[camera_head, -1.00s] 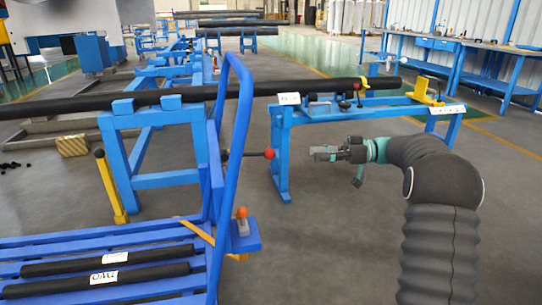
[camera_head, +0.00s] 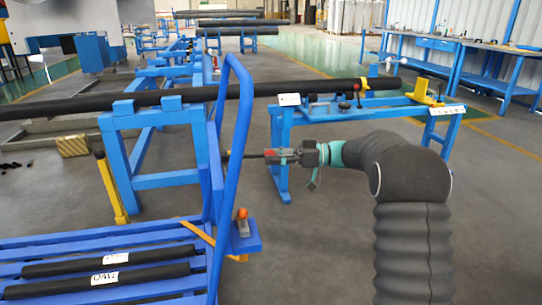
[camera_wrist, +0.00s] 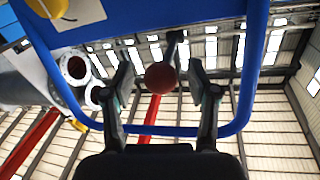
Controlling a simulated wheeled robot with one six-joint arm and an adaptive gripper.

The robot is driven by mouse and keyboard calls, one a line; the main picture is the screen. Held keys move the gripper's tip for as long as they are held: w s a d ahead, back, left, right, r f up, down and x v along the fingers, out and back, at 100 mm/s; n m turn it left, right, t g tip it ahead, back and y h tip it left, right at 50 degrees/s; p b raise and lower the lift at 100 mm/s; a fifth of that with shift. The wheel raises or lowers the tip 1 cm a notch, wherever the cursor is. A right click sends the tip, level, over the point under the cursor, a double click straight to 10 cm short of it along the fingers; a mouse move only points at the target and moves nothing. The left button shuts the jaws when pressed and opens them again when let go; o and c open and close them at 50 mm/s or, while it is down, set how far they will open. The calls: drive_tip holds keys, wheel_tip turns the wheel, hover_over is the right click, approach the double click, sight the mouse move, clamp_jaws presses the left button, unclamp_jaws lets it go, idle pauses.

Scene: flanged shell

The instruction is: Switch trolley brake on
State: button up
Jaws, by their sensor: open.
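The blue trolley (camera_head: 235,100) stands at the left, with a tall looped handle and a slatted deck. A lever rod (camera_head: 250,156) reaches right from beside the handle and ends in a red ball knob (camera_wrist: 160,77). My gripper (camera_head: 279,157) is at the knob end of this lever. In the wrist view the fingers (camera_wrist: 161,88) are open, one on each side of the red ball, with gaps visible. A second lever with an orange-red knob (camera_head: 241,213) stands upright on the trolley's corner bracket. I cannot tell from its look which lever is the brake.
Dark rods with labels (camera_head: 105,277) lie on the trolley deck. A long black pipe (camera_head: 300,88) rests on blue stands behind my gripper. A blue bench (camera_head: 281,150) with clamps stands close behind my gripper. The floor (camera_head: 310,250) in front is clear.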

drive_tip(key=shift+a, duration=0.4)
clamp_jaws()
drive_tip(key=shift+r, duration=0.1)
